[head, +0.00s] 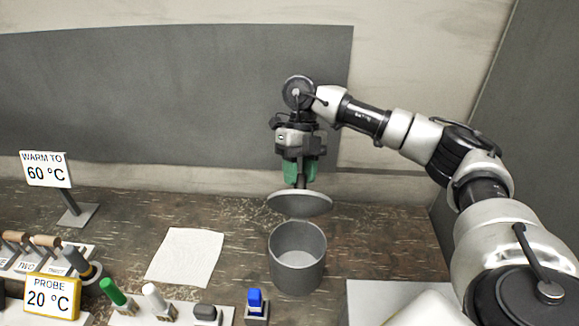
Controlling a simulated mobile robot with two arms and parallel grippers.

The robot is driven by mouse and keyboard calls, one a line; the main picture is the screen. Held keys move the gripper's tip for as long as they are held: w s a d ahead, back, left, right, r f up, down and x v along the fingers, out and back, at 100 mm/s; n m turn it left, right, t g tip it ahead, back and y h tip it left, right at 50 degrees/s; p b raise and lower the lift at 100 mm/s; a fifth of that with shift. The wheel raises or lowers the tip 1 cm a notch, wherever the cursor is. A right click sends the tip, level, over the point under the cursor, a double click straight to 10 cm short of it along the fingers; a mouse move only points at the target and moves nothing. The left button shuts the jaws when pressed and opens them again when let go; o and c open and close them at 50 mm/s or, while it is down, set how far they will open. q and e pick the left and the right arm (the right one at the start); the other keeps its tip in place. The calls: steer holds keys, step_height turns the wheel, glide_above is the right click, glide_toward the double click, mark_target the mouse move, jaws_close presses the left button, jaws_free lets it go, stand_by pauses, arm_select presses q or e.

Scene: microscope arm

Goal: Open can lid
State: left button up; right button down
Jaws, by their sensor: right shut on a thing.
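A grey can (297,268) stands upright on the dark bench, and its open top shows a pale inside. The round grey lid (300,204) is above the can and apart from it, slightly tilted. My right gripper (300,184), with green fingers, points down and is shut on the top of the lid, probably its knob, which the fingers mostly hide. My left gripper is not in view.
A white cloth (185,256) lies left of the can. A blue-topped item (256,303) stands in front of it. A "WARM TO 60 °C" sign (45,169), a "PROBE 20 °C" sign (51,297) and racked tools are at the left. A pale tray (362,300) is front right.

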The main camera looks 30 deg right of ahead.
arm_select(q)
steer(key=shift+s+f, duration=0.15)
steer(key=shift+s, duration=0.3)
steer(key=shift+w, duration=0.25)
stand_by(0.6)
